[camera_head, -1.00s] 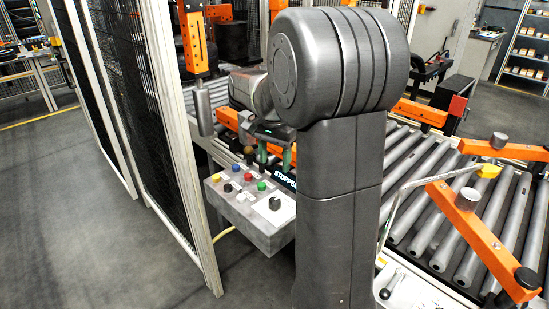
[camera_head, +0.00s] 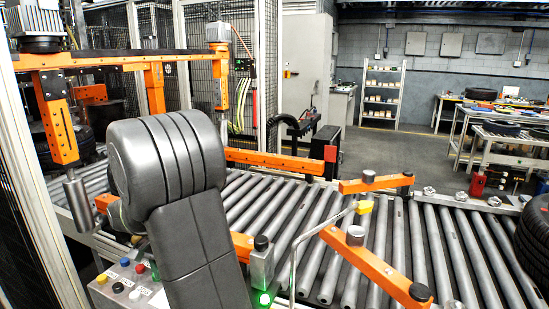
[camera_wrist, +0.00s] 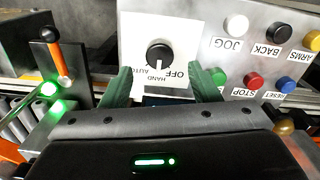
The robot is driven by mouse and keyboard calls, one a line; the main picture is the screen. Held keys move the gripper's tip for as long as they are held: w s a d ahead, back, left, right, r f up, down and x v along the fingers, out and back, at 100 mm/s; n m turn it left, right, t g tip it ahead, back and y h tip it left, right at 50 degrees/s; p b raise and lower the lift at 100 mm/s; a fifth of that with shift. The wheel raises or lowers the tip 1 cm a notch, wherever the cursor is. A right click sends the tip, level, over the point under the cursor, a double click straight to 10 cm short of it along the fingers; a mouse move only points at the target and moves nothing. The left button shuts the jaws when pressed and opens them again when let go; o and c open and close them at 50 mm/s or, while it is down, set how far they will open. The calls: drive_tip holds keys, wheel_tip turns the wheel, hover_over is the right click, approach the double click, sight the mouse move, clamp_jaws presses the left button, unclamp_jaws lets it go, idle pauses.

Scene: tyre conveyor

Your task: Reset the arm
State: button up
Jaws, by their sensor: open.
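My gripper (camera_wrist: 162,88) is open and empty in the wrist view. Its two green fingers stand apart in front of the lower part of a white plate with a black selector knob (camera_wrist: 159,54), marked HAND, AUTO and OFF. The control panel (camera_wrist: 190,20) appears upside down there. Its blue RESET button (camera_wrist: 284,83) is to the right of the fingers, beside the red STOP button (camera_wrist: 253,80). The yellow ARMS button (camera_wrist: 313,40) is at the right edge. In the head view the panel (camera_head: 106,297) is at lower left, partly hidden by my arm, which also hides my gripper.
A roller conveyor (camera_head: 330,275) with orange arms (camera_head: 372,262) lies right of my arm. A mesh fence (camera_head: 15,150) stands at left. Tyres (camera_head: 535,240) are at the right edge.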

wheel_tip(320, 180, down, 5)
drive_tip(key=shift+r, duration=0.15)
drive_tip(key=shift+r, duration=0.1)
idle(0.3)
wheel_tip(320, 180, up, 13)
wheel_tip(320, 180, down, 14)
drive_tip(key=shift+r, duration=0.25)
drive_tip(key=shift+r+n, duration=0.15)
drive_tip(key=shift+n, duration=1.15)
drive_tip(key=n+p, duration=0.1)
drive_tip(key=n, duration=0.5)
wheel_tip(320, 180, up, 14)
drive_tip(key=shift+b, duration=0.3)
